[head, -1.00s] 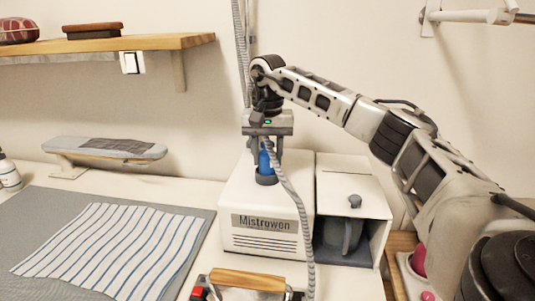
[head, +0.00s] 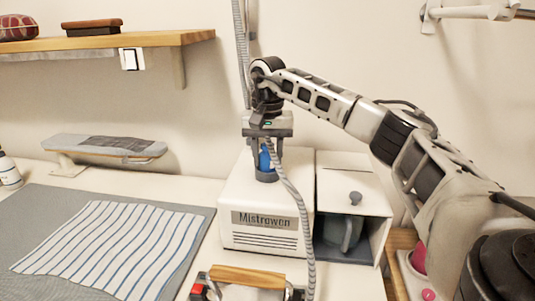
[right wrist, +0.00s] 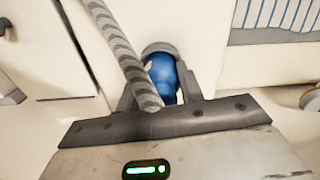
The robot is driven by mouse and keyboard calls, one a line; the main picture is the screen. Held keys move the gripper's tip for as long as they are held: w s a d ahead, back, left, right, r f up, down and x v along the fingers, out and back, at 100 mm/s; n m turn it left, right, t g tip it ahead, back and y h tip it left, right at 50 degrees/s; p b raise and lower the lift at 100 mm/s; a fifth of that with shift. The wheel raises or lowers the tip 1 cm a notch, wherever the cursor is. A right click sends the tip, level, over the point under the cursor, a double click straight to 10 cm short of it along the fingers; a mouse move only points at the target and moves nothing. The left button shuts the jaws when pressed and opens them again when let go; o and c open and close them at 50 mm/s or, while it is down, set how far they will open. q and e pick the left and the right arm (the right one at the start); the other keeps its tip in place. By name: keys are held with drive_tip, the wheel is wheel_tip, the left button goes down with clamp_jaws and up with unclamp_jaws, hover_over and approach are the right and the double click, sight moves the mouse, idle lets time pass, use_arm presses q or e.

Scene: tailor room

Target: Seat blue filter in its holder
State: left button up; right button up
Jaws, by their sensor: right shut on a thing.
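The blue filter (head: 265,160) is upright at the grey round holder (head: 266,177) on top of the white Mistrowen machine (head: 245,200). My right gripper (head: 266,155) points down from above and is shut on the filter. In the right wrist view the blue filter (right wrist: 162,80) shows between the fingers, partly behind the grey hose. Its lower end is at the holder ring; I cannot tell how deep it sits. My left gripper is not in view.
A ribbed grey hose (head: 298,205) hangs down in front of the machine. A white box (head: 352,185) with a grey jug (head: 350,232) stands to the right. A wooden-handled iron (head: 247,278) is in front. Striped cloth (head: 110,250) lies on the mat at left.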

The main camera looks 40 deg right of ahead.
drive_tip(key=o, duration=0.7)
drive_tip(key=shift+o, duration=0.2)
drive_tip(key=shift+r, duration=5.5)
